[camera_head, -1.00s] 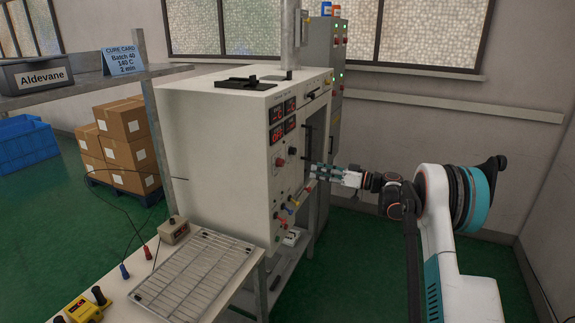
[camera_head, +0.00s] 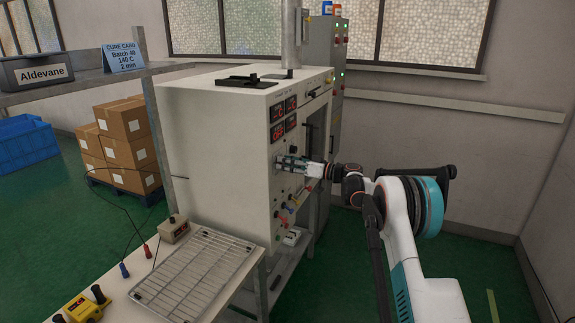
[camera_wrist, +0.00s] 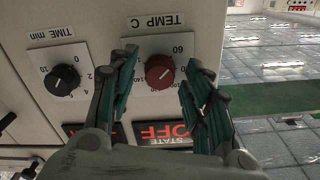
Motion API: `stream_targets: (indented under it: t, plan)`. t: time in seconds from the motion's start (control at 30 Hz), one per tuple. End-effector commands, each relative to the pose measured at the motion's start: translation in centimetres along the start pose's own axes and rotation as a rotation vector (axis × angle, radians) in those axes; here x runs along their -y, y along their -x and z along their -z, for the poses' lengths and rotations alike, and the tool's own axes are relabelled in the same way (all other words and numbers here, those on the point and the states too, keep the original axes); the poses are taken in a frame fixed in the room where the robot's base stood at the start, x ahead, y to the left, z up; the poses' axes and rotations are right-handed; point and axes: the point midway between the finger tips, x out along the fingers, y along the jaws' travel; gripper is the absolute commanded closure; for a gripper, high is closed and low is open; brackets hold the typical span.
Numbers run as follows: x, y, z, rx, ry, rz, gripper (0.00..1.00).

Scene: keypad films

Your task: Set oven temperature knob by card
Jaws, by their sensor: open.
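The white oven (camera_head: 215,150) stands in the middle of the head view. In the wrist view, upside down, its red temperature knob (camera_wrist: 159,72) sits on a white dial plate under the label TEMP C. My gripper (camera_wrist: 162,62) is open, with one finger on each side of the red knob; I cannot tell whether they touch it. In the head view my gripper (camera_head: 282,164) is at the oven's front panel and hides the knob. The knob's exact setting is unclear. The blue cure card (camera_head: 123,57) on the shelf reads 140 C and 2 min.
A black TIME min knob (camera_wrist: 62,80) is beside the red one. A red OFF display (camera_wrist: 163,132) lies beyond my fingers. Coloured plugs (camera_head: 285,215) stick out lower on the panel. A wire rack (camera_head: 195,275) lies on the bench.

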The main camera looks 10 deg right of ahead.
Motion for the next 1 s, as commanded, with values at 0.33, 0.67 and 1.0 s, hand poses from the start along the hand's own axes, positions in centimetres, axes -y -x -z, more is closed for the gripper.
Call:
stream_targets:
  t: [0.33, 0.67, 1.0]
  plan:
    - [-0.01, 0.02, 0.01, 0.000, 0.000, 0.000, 0.86]
    - [-0.03, 0.04, -0.01, 0.000, -0.010, 0.000, 0.99]
    - [-0.06, 0.05, -0.10, 0.000, -0.160, -0.001, 0.99]
